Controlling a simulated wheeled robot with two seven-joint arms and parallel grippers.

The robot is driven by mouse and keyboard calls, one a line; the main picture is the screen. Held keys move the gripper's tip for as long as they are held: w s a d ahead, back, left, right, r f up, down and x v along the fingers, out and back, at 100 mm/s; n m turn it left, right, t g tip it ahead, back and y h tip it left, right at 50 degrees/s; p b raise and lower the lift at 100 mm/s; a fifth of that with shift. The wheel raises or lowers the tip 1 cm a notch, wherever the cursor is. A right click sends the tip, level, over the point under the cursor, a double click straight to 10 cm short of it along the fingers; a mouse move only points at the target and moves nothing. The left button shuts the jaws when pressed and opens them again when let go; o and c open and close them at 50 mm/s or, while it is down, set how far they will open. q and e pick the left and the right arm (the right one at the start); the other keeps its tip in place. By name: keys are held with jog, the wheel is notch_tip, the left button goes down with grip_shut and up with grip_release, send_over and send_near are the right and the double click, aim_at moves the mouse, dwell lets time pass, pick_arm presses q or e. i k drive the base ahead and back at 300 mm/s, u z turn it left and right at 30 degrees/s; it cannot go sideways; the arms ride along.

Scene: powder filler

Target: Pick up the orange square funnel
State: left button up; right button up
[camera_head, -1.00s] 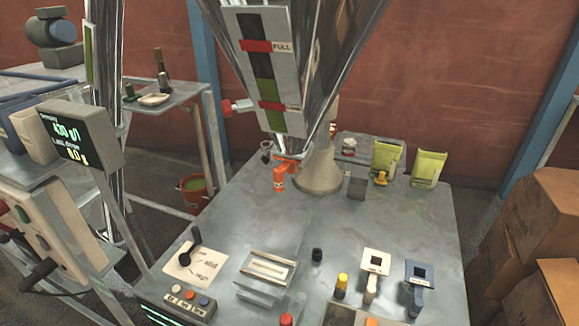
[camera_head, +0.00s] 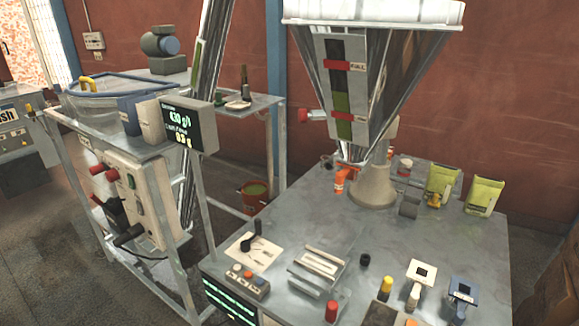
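An orange piece (camera_head: 340,183) with a small pale mark on its side sits just below the hopper's lower tip, near the table's back left. It looks like the orange funnel, but its square opening cannot be made out. A white plate with a dark square hole (camera_head: 421,272) and a blue one (camera_head: 463,291) stand at the table's front right. Another small orange patch (camera_head: 411,322) shows at the bottom edge, cut off by the frame. Neither of my grippers is in view.
The grey table (camera_head: 440,232) is clear in its middle. The metal hopper (camera_head: 374,80) hangs over its back. Green pouches (camera_head: 484,196) stand at the back right. A display (camera_head: 188,124) and a control box (camera_head: 135,195) stand at left. A button panel (camera_head: 243,281) sits at the front left.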

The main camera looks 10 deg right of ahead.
aim_at(349, 172)
jog(key=u, duration=0.7)
jog(key=i, duration=0.75)
jog(key=z, duration=1.25)
